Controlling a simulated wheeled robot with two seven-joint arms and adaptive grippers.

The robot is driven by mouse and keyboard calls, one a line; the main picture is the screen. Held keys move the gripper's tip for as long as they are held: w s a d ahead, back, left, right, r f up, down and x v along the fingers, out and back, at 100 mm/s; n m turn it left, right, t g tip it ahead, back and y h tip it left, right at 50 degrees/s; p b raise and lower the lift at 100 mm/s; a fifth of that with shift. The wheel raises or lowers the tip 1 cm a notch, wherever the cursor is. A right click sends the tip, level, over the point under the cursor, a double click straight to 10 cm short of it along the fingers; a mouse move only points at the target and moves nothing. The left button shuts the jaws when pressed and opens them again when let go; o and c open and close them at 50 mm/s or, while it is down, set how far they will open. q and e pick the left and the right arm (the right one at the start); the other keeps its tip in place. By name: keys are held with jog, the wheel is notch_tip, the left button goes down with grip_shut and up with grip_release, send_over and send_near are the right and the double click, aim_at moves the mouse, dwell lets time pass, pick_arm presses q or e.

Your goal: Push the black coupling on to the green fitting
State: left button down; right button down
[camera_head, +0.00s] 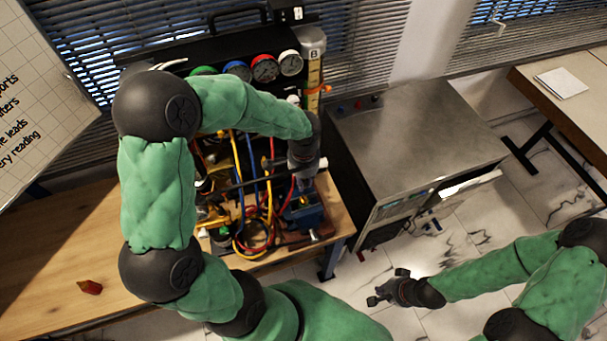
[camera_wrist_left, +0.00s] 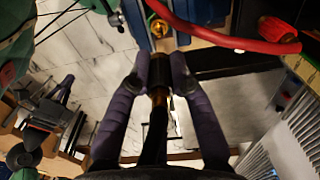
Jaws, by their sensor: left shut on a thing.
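In the left wrist view the black coupling (camera_wrist_left: 160,69) sits between the two fingers of my left gripper (camera_wrist_left: 161,61), with a brass part and a dark hose running back from it. A brass-coloured fitting (camera_wrist_left: 158,28) stands on a blue block just beyond the coupling, with a small gap seeming to lie between them. I cannot make out green on this fitting. In the head view my left gripper (camera_head: 305,176) points down over the blue block (camera_head: 304,213), and the coupling is hidden there. My right gripper (camera_head: 388,288) is empty, fingers apart, over the floor.
The rig has several coloured gauges (camera_head: 264,68) and tangled hoses (camera_head: 251,190) left of my left gripper. A red hose (camera_wrist_left: 250,38) passes close by the fitting. A metal cabinet (camera_head: 415,125) stands to the right. A red object (camera_head: 90,287) lies on the wooden bench (camera_head: 50,235).

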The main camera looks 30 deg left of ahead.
aim_at(304, 196)
pick_arm(q)
jog(key=shift+s+d, duration=0.1)
jog(key=shift+s, duration=0.05)
jog(key=shift+f, duration=0.25)
jog(key=shift+f+b, duration=0.8)
jog(key=shift+b, duration=0.1)
jog(key=shift+f+b, duration=1.25)
jog(key=shift+f, duration=0.35)
jog(key=shift+f+b, duration=1.25)
jog(key=shift+f, duration=0.1)
jog(key=c, duration=0.7)
grip_release()
jog(key=shift+r, duration=0.1)
